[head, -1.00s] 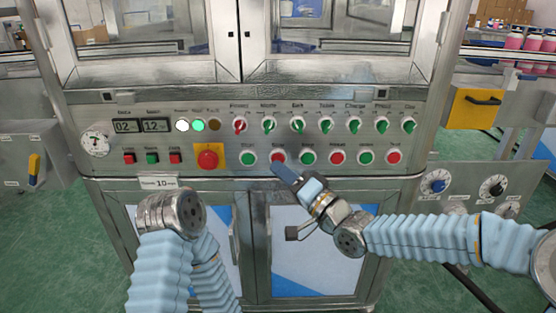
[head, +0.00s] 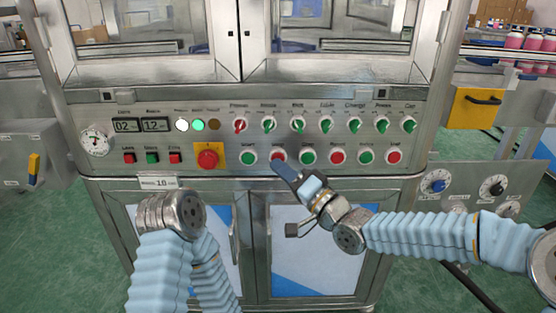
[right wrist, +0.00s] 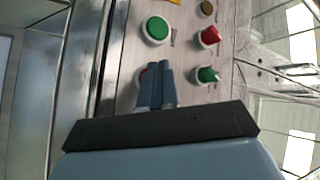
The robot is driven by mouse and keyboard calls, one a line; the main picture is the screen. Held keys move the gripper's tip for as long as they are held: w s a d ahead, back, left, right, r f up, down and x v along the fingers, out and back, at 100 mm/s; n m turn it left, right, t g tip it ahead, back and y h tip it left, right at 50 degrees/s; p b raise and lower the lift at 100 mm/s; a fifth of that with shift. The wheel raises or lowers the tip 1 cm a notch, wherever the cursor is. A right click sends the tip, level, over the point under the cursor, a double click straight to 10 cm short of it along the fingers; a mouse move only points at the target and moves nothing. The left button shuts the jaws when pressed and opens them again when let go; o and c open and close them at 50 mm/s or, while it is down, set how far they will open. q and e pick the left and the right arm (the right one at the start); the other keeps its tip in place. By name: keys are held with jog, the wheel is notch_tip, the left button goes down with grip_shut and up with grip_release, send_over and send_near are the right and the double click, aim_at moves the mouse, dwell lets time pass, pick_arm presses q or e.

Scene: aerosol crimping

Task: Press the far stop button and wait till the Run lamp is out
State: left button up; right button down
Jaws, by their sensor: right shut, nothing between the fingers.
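In the right wrist view the closed fingers (right wrist: 155,80) cover most of a red button (right wrist: 142,74). In the lamp row a white lamp (head: 182,125) and a green lamp (head: 198,125) are lit, and an amber-brown lamp (head: 214,125) is dark. Their labels are too small to read surely. My left gripper's fingers are not visible.
A green button (head: 248,156) and another green button (head: 308,156) flank the red one. A red mushroom button on a yellow plate (head: 208,157) is farther left. Several selector switches (head: 298,125) run above. The cabinet doors (head: 310,250) are below.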

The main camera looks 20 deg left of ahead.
jog(key=shift+w+a, duration=0.15)
jog(key=shift+w, duration=0.25)
dwell(0.7)
dwell(0.3)
jog(key=shift+s+d+b, duration=0.25)
jog(key=shift+s+b, duration=0.25)
jog(key=shift+s, duration=0.25)
jog(key=shift+s, duration=0.1)
jog(key=s+b, duration=0.1)
jog(key=s, duration=0.1)
jog(key=s+d+b, duration=0.1)
jog(key=s, duration=0.1)
jog(key=shift+s+d, duration=0.2)
jog(key=shift+s, duration=0.15)
